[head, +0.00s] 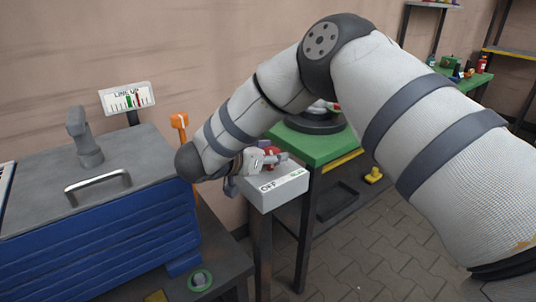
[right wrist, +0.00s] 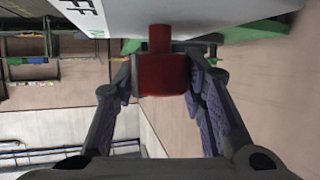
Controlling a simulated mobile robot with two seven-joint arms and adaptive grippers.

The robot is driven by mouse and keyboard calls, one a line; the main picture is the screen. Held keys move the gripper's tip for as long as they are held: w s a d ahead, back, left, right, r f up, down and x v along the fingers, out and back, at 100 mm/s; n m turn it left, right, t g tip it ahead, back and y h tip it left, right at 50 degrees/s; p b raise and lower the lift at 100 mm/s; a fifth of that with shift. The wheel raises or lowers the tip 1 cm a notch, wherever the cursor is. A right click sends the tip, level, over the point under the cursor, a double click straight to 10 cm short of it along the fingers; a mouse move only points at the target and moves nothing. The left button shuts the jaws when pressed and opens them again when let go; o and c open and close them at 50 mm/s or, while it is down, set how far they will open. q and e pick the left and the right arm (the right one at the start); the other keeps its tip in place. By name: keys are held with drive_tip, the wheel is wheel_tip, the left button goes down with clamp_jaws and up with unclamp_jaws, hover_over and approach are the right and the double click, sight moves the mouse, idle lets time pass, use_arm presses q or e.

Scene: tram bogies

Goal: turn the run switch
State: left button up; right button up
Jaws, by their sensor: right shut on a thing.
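The run switch is a red knob (head: 272,152) on a pale grey box (head: 280,190) marked OFF on its left, with a small green label on its right. In the right wrist view the red knob (right wrist: 164,74) sits on a short red stem below the box (right wrist: 205,15). My right gripper (head: 258,160) is shut on the knob, with one finger on each side of it. In the head view my arm and fingers hide part of the knob, so its angle is hard to tell. My left gripper is not in view.
A blue unit with a grey top (head: 140,155) and bar handle (head: 98,186) stands left. Behind it are a LINE UP gauge (head: 128,98) and an orange lever (head: 180,122). A green-topped table (head: 318,148) stands close behind the box. Paved floor (head: 365,250) lies open right.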

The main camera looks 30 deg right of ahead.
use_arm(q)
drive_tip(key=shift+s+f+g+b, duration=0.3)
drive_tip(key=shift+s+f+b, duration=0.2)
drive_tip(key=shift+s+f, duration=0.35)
use_arm(e)
drive_tip(key=shift+f+m+g+h, duration=0.1)
drive_tip(key=shift+m+g+h, duration=0.2)
drive_tip(key=shift+m+g, duration=1)
drive_tip(key=o, duration=1.2)
drive_tip(key=v, duration=1.2)
